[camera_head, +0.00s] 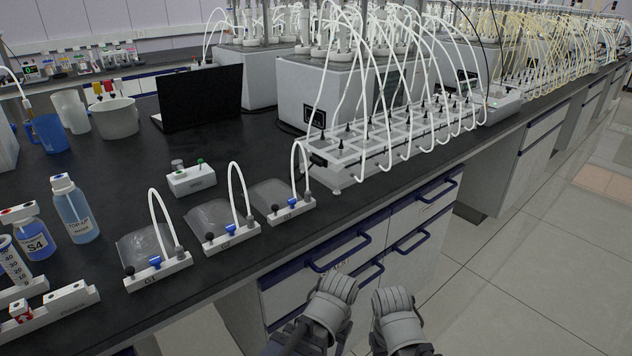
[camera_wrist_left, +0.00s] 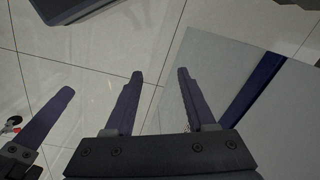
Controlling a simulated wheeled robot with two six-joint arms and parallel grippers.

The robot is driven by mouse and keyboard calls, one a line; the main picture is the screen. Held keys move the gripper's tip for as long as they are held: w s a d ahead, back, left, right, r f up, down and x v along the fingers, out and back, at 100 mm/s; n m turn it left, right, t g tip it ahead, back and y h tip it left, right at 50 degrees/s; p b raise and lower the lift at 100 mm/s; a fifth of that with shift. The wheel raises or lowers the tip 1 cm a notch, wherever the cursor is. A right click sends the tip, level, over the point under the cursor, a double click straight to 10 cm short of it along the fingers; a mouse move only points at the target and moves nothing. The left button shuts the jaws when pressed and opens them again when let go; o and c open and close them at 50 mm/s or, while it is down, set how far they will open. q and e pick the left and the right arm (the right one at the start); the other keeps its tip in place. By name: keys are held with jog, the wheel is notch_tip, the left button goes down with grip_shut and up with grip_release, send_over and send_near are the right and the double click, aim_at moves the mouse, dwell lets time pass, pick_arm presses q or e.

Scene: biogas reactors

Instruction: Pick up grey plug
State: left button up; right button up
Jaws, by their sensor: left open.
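A small white holder (camera_head: 193,182) on the black bench carries a grey plug (camera_head: 178,166) at its left and a green plug (camera_head: 200,163) at its right. Small grey fittings also stand at the right ends of the white gas-bag holders; I cannot tell whether these are plugs too. My left gripper (camera_wrist_left: 160,74) is open and empty over the floor beside the bench front in the left wrist view. One finger of my right gripper (camera_wrist_left: 48,120) shows at that view's left; its jaw state is unclear. Both arms are low before the drawers in the head view, away from the plugs.
Several white holders with clear bags and white hoses, including one marked G1 (camera_head: 158,276), line the bench's front edge. Bottles (camera_head: 75,212) stand at the left, a black laptop (camera_head: 200,97) behind. A rack with many hoses (camera_head: 400,140) stands to the right. Blue drawer handles (camera_head: 340,253) project below.

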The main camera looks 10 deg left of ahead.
pick_arm(q)
jog(key=w+a+r+n+p, duration=0.1)
jog(key=w+a+r+p, duration=0.1)
jog(key=r+p, duration=0.7)
jog(key=w+a+r+h+p, duration=0.1)
jog(key=w+a+r+p, duration=0.1)
jog(key=r+p, duration=0.65)
jog(key=w+a+r+n+p, duration=0.1)
jog(key=w+a+r+p, duration=0.1)
jog(key=r+p, duration=0.7)
jog(key=m+t+h+p, duration=0.2)
jog(key=m+t+p, duration=0.2)
jog(key=p, duration=0.3)
send_near(307, 191)
jog(key=f, duration=0.1)
jog(key=shift+b+x, duration=1.4)
jog(key=shift+x, duration=0.15)
jog(key=b+x, duration=0.4)
jog(key=x, duration=0.1)
jog(key=shift+d+f+b, duration=0.1)
jog(key=shift+b, duration=0.3)
grip_shut()
